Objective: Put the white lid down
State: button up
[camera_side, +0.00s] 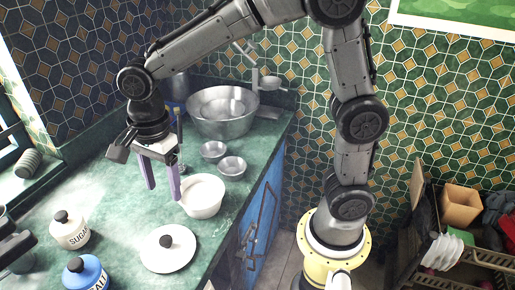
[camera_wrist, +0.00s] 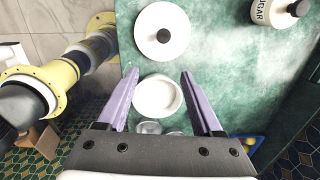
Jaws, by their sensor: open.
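The white lid (camera_side: 168,249) with a dark round knob lies flat on the green counter in the side view, near the counter's front edge. It also shows in the wrist view (camera_wrist: 162,46), at the top. My gripper (camera_side: 163,193) is open and empty, fingers pointing down, above the counter beside the white bowl (camera_side: 203,197). In the wrist view the bowl (camera_wrist: 158,97) shows between the two purple fingers (camera_wrist: 158,72). The lid is apart from the gripper. The bowl is uncovered.
A sugar jar (camera_side: 70,230) and a blue salt jar (camera_side: 86,273) stand left of the lid. Two small metal bowls (camera_side: 232,166) and a large metal bowl (camera_side: 222,122) stand behind the white bowl. The counter (camera_side: 125,205) between the sugar jar and the bowl is clear.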

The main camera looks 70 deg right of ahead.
jog(key=s+d+r+n+t, duration=0.2)
jog(key=s+d+n, duration=0.4)
jog(key=s+n, duration=0.3)
jog(key=s+d+r+n+t, duration=0.2)
jog(key=s+d+n+t, duration=0.1)
jog(key=s+d+n, duration=0.4)
jog(key=s+n, duration=0.2)
jog(key=shift+d+r+n, duration=0.15)
jog(key=shift+r+n, duration=0.15)
jog(key=shift+r, duration=0.1)
